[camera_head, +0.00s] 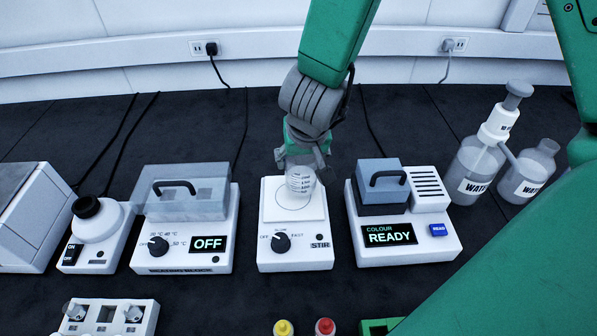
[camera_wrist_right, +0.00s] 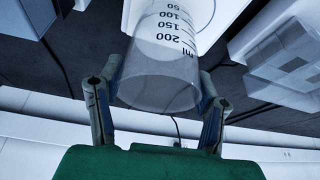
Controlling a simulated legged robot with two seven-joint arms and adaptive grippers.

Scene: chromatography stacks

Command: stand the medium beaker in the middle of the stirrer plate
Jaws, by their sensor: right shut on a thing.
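The medium beaker (camera_head: 300,184) is clear with dark volume marks. My right gripper (camera_head: 303,160) is shut on it and holds it upright, or nearly so, over the stirrer plate (camera_head: 277,212). In the right wrist view the beaker (camera_wrist_right: 165,68) sits between the two fingers of the gripper (camera_wrist_right: 158,92), its marks up to 200 ml showing. In the head view the beaker is over the upper right part of the circle drawn on the plate. I cannot tell whether its base touches the plate. My left gripper is not in view.
The heating block (camera_head: 183,255) stands left of the stirrer, and the colour reader (camera_head: 410,250) stands close on its right. Water bottles (camera_head: 474,170) are at the back right. Red (camera_head: 325,327) and yellow (camera_head: 283,328) caps are at the front edge.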

